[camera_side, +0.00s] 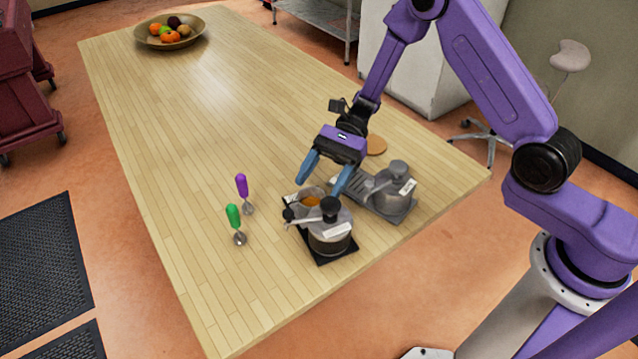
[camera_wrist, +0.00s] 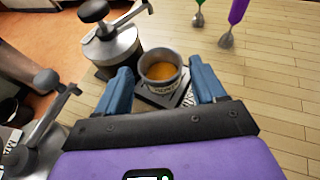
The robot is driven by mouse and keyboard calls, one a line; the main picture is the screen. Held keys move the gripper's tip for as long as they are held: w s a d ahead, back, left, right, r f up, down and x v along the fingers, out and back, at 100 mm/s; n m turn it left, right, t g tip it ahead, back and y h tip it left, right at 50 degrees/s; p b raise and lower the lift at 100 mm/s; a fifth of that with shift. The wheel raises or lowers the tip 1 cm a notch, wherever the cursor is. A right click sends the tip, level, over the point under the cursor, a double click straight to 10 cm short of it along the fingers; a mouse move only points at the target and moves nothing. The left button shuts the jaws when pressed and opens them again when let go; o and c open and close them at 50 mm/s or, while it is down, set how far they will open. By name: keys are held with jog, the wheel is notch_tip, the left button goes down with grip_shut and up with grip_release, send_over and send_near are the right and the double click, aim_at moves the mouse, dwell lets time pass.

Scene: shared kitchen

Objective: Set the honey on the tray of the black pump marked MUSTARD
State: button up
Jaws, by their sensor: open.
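The honey is a small grey cup with amber content (camera_side: 312,202), and it also shows in the wrist view (camera_wrist: 161,84) with lettering on its front. It stands upright on the slotted tray of the black-topped pump (camera_side: 330,238), beside that pump's pot (camera_wrist: 112,50). The pump's label is too small to read. My gripper (camera_side: 319,186) is open. In the wrist view its two blue fingers (camera_wrist: 160,72) lie either side of the cup, with gaps visible. I cannot tell whether the fingertips are down at cup height.
A grey pump (camera_side: 393,192) with a slotted tray stands close by on the right. A fruit bowl (camera_side: 170,32) is at the far end. The middle of the wooden table (camera_side: 215,110) is clear.

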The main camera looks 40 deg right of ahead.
jog(key=v, duration=1.1)
jog(key=shift+a, duration=0.1)
